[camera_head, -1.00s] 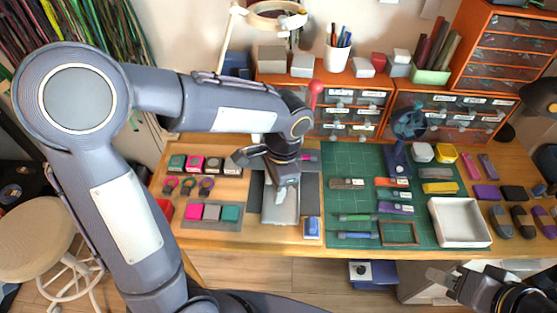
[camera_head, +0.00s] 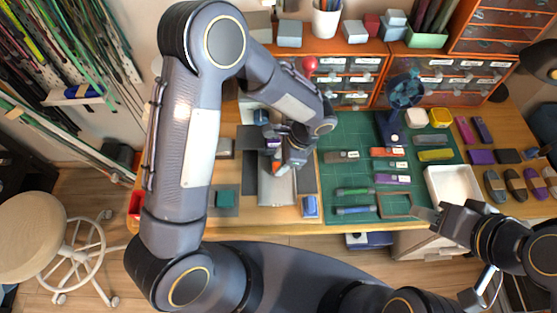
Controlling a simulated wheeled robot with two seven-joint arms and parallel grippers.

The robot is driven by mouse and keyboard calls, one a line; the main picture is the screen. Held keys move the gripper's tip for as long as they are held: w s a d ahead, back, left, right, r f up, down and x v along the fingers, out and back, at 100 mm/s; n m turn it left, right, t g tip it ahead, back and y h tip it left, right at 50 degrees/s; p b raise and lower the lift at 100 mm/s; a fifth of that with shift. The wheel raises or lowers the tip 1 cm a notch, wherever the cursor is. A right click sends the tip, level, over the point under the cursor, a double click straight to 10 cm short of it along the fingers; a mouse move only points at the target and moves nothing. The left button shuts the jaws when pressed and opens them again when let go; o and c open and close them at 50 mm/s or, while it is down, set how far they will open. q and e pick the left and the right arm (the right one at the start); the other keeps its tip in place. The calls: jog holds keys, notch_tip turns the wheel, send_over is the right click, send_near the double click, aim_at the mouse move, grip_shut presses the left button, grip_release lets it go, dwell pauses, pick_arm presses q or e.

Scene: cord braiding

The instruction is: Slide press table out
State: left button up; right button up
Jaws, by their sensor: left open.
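The press stands at the back of the bench, mostly hidden behind my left arm. Its red knob (camera_head: 309,64) shows above the arm. A pale grey plate (camera_head: 276,189), which looks like the press table, lies at the front of the darker press base (camera_head: 248,180). My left gripper (camera_head: 281,166) is open, pointing down over the plate's back part; I cannot tell whether it touches the plate. A small orange patch shows at its fingertips. My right gripper (camera_head: 428,213) hangs near the front edge of the white tray (camera_head: 455,185), apart from the press; its jaw opening is unclear.
A green cutting mat (camera_head: 345,172) with several tools lies right of the press. A small blue object (camera_head: 310,207) lies at the plate's right front. Orange drawer units (camera_head: 355,75) stand behind. A stool (camera_head: 32,230) is at the left.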

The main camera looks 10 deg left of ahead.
pick_arm(q)
jog(key=shift+s+a+f, duration=0.1)
jog(key=shift+a+f, duration=0.15)
jog(key=shift+f, duration=0.45)
grip_shut()
jog(key=s+d+b, duration=0.1)
jog(key=s, duration=0.3)
jog(key=s+d+b, duration=0.1)
jog(key=s, duration=0.3)
jog(key=s+d+b, duration=0.1)
jog(key=s, duration=0.3)
jog(key=shift+s+d+b, duration=0.3)
jog(key=shift+s+d, duration=0.05)
grip_release()
jog(key=shift+r, duration=0.1)
